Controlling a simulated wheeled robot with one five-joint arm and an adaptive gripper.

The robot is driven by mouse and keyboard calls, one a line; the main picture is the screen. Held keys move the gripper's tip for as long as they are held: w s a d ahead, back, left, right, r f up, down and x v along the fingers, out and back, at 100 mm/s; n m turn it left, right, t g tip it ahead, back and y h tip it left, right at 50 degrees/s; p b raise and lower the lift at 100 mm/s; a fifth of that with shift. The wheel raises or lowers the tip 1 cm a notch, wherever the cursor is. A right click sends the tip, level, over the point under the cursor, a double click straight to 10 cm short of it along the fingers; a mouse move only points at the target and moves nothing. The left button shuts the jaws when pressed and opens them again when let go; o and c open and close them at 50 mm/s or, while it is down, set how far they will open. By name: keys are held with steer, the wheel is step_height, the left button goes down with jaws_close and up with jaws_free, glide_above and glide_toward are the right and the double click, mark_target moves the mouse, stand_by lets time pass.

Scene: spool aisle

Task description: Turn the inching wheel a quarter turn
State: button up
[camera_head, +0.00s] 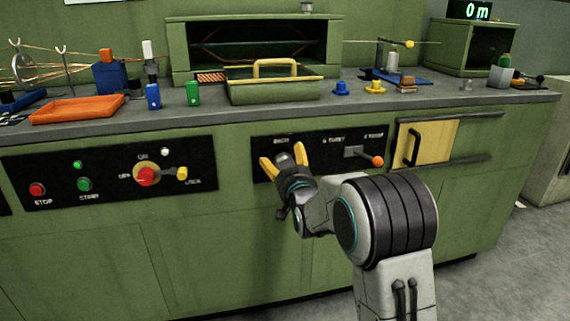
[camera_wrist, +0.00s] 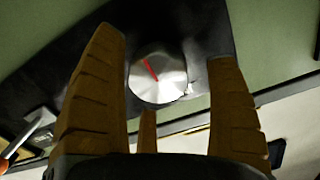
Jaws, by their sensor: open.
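The inching wheel is a round silver knob (camera_wrist: 158,78) with a red pointer line on its face, on a black panel. In the wrist view the red line points up and slightly left. In the head view the knob (camera_head: 283,159) shows small and grey between my fingertips. My gripper (camera_head: 284,161) is open in front of the panel. In the wrist view its brown-looking fingers (camera_wrist: 166,75) stand on the left and right of the knob, with gaps on both sides. I cannot tell how far the tips are from the panel.
A lever with an orange ball (camera_head: 377,161) sits right of the knob on the same panel (camera_head: 330,140). A cream door with a black handle (camera_head: 414,148) is further right. The left panel carries a red rotary switch (camera_head: 147,176) and buttons. An orange tray (camera_head: 78,109) stands on the bench.

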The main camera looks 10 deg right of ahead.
steer(key=shift+c, duration=0.3)
steer(key=shift+r, duration=0.15)
steer(key=c, duration=1.1)
steer(key=shift+r+m, duration=0.1)
steer(key=shift+m, duration=0.2)
steer(key=m, duration=0.3)
steer(key=shift+m, duration=0.4)
steer(key=m, duration=0.5)
steer(key=shift+d+m, duration=0.15)
steer(key=shift+m, duration=0.15)
steer(key=m, duration=0.5)
steer(key=shift+d, duration=0.1)
steer(key=shift+f+m, duration=0.15)
steer(key=shift+m, duration=0.85)
steer(key=shift+f+m, duration=0.15)
steer(key=shift+m, duration=0.85)
steer(key=shift+f, duration=0.1)
